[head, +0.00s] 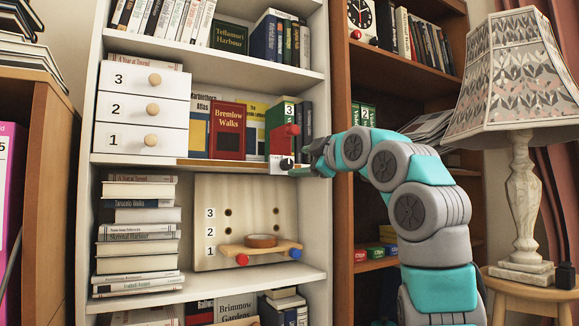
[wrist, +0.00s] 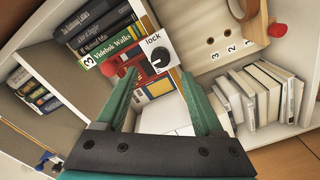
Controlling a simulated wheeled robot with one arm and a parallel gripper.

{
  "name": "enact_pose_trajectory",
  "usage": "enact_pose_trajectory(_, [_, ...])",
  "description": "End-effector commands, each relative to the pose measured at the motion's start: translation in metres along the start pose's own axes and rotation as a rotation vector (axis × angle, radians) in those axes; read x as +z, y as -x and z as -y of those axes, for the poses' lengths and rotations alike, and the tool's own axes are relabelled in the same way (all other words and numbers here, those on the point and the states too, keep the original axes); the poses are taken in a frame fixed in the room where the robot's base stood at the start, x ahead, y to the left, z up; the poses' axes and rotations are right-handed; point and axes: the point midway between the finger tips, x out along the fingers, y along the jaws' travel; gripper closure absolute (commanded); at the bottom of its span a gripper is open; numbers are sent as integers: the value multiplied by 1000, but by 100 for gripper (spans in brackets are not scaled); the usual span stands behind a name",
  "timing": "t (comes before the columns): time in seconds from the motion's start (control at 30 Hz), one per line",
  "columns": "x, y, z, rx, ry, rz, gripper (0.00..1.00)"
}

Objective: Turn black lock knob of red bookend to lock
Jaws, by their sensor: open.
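In the wrist view the black knob (wrist: 161,55) is round with a light pointer mark, on a white plate beside the printed word "lock" (wrist: 153,38). My gripper (wrist: 157,76) is open and empty. Its green fingers point toward the plate, with the knob ahead between and slightly beyond the tips. I see no contact.
Books (head: 227,130) stand left of the bookend, beside white numbered drawers (head: 142,110). Below is a pegboard (head: 208,200) with a small wooden shelf (head: 255,250) holding a tape roll. A lamp (head: 522,190) stands on the right.

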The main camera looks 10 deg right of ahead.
Motion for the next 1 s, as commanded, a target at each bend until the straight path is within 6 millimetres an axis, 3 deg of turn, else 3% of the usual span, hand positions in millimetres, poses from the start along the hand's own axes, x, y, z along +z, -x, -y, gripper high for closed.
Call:
enact_pose_trajectory(0.6, [0,-60,-1,-1,-4,2,31])
enact_pose_trajectory(1.0, [2,-70,1,-2,-3,4,31])
